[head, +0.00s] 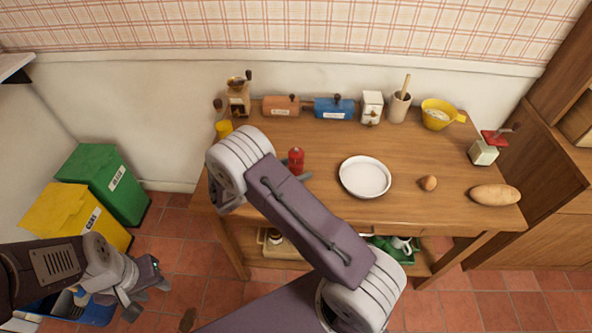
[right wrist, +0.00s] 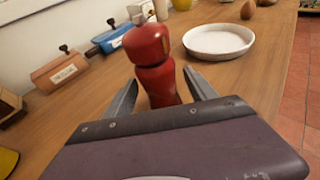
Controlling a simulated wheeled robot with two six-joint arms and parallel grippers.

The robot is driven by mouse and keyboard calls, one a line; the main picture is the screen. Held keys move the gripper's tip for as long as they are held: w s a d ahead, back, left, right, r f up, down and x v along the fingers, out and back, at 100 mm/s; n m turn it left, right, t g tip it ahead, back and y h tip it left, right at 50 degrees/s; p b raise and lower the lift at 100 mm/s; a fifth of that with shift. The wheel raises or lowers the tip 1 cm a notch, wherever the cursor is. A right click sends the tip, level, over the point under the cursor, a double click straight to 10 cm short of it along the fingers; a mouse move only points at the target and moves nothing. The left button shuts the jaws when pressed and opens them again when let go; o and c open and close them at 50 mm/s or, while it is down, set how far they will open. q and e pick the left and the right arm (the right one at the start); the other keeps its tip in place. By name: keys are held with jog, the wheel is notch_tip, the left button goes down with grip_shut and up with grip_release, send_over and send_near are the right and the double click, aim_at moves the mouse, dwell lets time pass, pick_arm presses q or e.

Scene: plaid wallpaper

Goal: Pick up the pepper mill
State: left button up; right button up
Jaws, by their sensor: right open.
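The red pepper mill (head: 296,160) stands upright on the wooden table, left of the white dish. In the right wrist view the pepper mill (right wrist: 152,45) stands between the two fingers of my right gripper (right wrist: 160,88). That gripper is open, with a finger on each side of the mill's lower body and a visible gap on the right side. The mill's foot is partly hidden by the gripper body. In the head view my right arm hides most of the gripper. My left gripper (head: 145,285) hangs low at the left, away from the table; its finger opening is unclear.
A wooden grinder (head: 238,97), brown box (head: 281,105) and blue box (head: 333,107) line the back. Green (head: 105,180) and yellow bins stand at left.

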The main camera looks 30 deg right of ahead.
aim_at(290, 161)
jog(key=shift+w+d+f, duration=0.1)
jog(key=shift+d+f, duration=0.05)
jog(key=shift+d, duration=0.15)
jog(key=shift+a, duration=0.1)
jog(key=c, duration=0.5)
grip_shut()
notch_tip(290, 161, up, 5)
jog(key=shift+f+p, duration=0.15)
jog(key=shift+p, duration=0.25)
jog(key=s+d+r, duration=0.3)
jog(key=s+r, duration=0.3)
jog(key=s, duration=0.5)
jog(key=shift+d+r+p, duration=0.25)
jog(key=shift+d+p, duration=0.15)
jog(key=shift+p, duration=0.05)
